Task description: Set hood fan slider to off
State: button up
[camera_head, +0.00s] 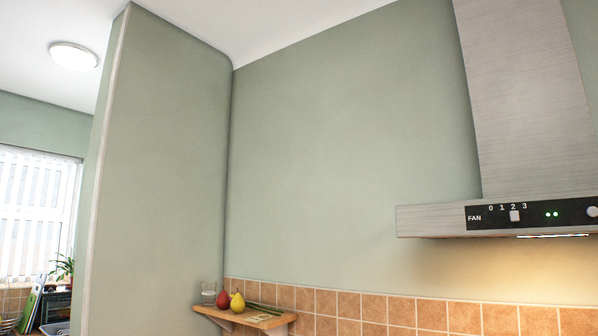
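The range hood (433,219) hangs on the green wall at the right, with a steel chimney (528,100) above it. Its dark control panel (535,213) reads FAN at the left, with marks 0, 1, 2 and 3. The small whitish fan slider (515,216) sits below the 2 mark, right of 0. A round knob (592,211) is at the picture's right edge. My gripper is not in view.
A small wooden shelf (233,317) in the corner bears a glass (208,293), a red pear (223,300), a yellow pear (237,303) and green stalks. A wall section (165,170) projects at left. The wall left of the hood is bare.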

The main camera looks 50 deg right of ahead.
aim_at(514, 215)
jog(key=z, duration=2.85)
